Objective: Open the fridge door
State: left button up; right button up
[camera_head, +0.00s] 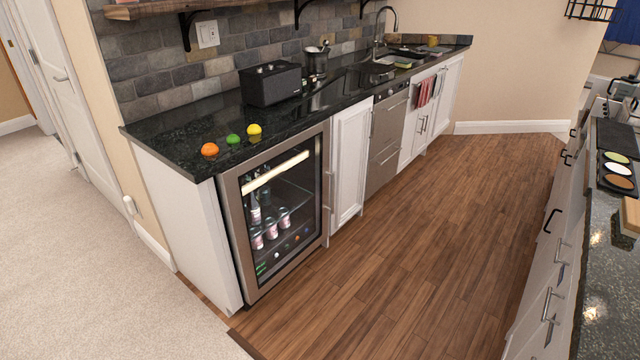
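The fridge (275,205) is a small glass-door fridge under the left end of the black counter. Its door (234,222) has a steel frame and is shut. A vertical steel handle (328,190) runs along the door's right side. Through the glass I see several bottles (270,228) on a shelf and a bright light strip near the top. Neither of my grippers shows in the head view.
An orange (209,149), a green fruit (233,139) and a yellow fruit (254,129) lie on the counter (180,138) above the fridge. A black toaster (271,84) stands behind them. The wood floor (400,270) before the fridge is clear. Another counter (612,270) stands at right.

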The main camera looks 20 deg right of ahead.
aim_at(229, 181)
jog(key=i+j+z, duration=0.15)
jog(key=i, duration=0.4)
jog(key=i+j+z, duration=0.15)
jog(key=i, duration=0.35)
